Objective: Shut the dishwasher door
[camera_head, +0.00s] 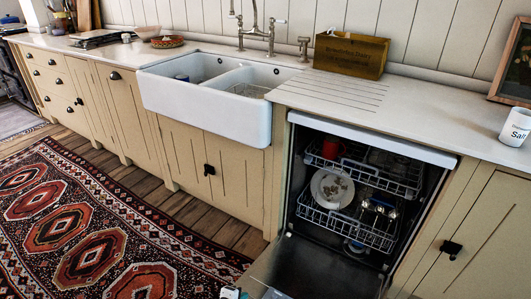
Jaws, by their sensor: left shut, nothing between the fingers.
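The dishwasher (372,136) is built in under the counter, right of the sink. Its door (318,272) is open and folded down, with the dark inner face up; its near part is cut off by the bottom edge of the view. Inside are an upper rack (385,178) with a red mug (333,149) and a lower rack (372,236) with a patterned plate (332,188). Both racks appear to be inside the cavity. Only a small part of my left gripper (232,292) shows at the bottom edge, near the door's left side. It is shut and empty. My right gripper is out of view.
A white double sink (215,90) juts out left of the dishwasher. A cabinet with a dark knob (451,249) stands to the right. A wooden box (351,55) and a salt jar (516,127) are on the counter. A patterned rug (95,225) covers open floor at the left.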

